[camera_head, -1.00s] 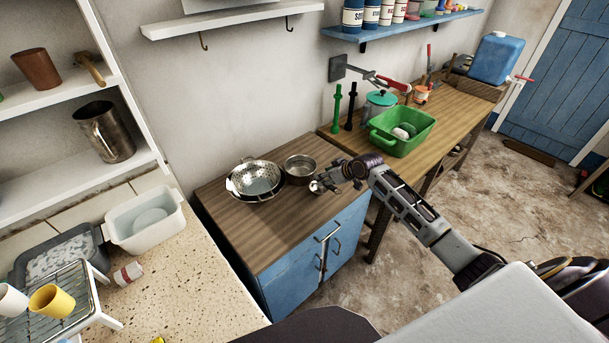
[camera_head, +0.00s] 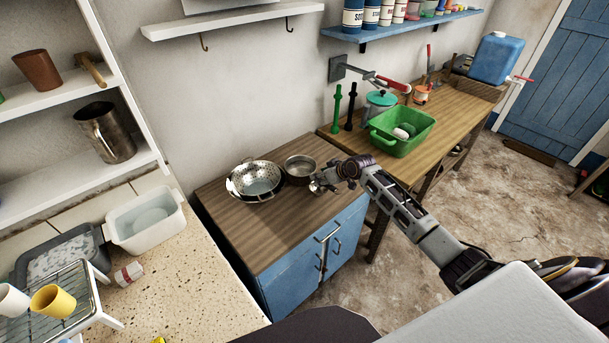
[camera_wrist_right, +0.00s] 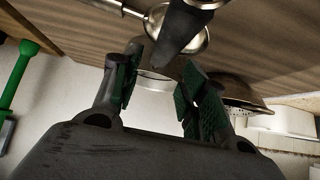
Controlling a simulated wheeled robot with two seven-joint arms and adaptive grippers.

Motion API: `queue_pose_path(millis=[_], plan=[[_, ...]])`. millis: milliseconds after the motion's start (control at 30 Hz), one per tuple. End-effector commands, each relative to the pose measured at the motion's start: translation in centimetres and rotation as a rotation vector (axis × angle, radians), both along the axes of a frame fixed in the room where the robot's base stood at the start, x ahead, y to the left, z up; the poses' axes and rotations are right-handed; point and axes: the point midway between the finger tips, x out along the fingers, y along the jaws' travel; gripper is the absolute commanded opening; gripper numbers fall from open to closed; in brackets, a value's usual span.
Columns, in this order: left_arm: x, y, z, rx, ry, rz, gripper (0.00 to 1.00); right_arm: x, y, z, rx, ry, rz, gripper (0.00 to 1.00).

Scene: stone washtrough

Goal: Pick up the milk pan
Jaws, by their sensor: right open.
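The milk pan (camera_head: 300,167) is a small round steel pan. It stands on the brown wooden top of the blue cabinet, right beside the colander. In the right wrist view the pan's pale body (camera_wrist_right: 154,82) shows beyond and between the fingers. A dark tapered bar (camera_wrist_right: 180,38), seemingly its handle, points from it towards the camera. My right gripper (camera_head: 323,182) is just right of and in front of the pan. Its two green-padded fingers (camera_wrist_right: 160,90) are apart, with nothing seen held between them. My left gripper is out of view.
A steel colander (camera_head: 255,179) stands left of the pan. A shiny round metal piece, perhaps a ladle (camera_wrist_right: 158,22), lies close to the gripper. A green tub (camera_head: 402,137) stands on the bench at right. The front of the cabinet top (camera_head: 262,228) is clear.

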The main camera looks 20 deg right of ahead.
Motion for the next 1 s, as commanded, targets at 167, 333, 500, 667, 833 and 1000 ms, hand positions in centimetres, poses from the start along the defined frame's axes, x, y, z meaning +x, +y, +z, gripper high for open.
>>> queue_pose_path(millis=[167, 333, 500, 667, 833, 1000], plan=[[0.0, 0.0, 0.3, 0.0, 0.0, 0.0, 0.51, 1.2, 0.1, -0.5, 0.002, -0.001, -0.001, 0.43], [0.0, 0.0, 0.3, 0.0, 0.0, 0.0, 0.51, 2.0, 0.4, -1.4, 0.002, 0.0, 0.0, 0.43], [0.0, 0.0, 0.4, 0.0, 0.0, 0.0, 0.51, 2.6, 0.6, -2.0, 0.001, -0.002, 0.0, 0.43], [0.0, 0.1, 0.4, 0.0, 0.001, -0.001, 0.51, 2.7, 0.6, -2.2, -0.001, -0.001, 0.0, 0.43], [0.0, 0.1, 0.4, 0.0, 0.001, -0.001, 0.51, 2.7, 0.6, -2.2, -0.001, -0.001, 0.0, 0.43], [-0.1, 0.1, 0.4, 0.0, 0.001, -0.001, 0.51, 2.7, 0.6, -2.2, 0.0, -0.001, 0.001, 0.43]])
